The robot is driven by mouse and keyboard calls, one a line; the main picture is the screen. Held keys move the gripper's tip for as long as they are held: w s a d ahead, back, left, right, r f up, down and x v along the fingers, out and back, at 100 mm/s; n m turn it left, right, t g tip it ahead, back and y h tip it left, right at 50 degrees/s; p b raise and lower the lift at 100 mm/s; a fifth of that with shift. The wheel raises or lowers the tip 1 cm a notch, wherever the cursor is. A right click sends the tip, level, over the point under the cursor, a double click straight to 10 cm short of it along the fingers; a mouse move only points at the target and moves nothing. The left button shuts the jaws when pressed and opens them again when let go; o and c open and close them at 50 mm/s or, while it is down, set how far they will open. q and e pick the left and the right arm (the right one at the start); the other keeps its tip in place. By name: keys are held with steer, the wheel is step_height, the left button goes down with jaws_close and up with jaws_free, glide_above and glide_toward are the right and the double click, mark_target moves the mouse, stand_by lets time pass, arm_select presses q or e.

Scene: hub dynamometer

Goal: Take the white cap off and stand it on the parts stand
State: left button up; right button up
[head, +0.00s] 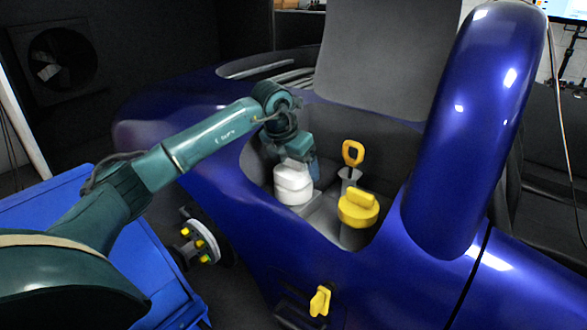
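The white cap (293,174) is the upper part of a white container (293,192) in the open bay of the blue car. It looks upright. My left gripper (296,161) reaches down from above and is right at the top of the cap. Its fingertips are small and blend with the white, so I cannot tell whether they are closed on the cap. My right gripper is not in view. I cannot make out a thing that is surely the parts stand; a blue surface (32,196) lies at the lower left, partly behind my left arm.
A yellow cap (357,208) and a yellow ring handle (352,153) stand close to the right of the white container. The raised blue bodywork (476,125) rises at the right. A wheel hub (201,243) and a yellow knob (320,300) are lower down.

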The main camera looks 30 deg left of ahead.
arm_select(q)
steer(key=c, duration=0.8)
steer(key=shift+o, duration=0.2)
steer(key=shift+r, duration=0.1)
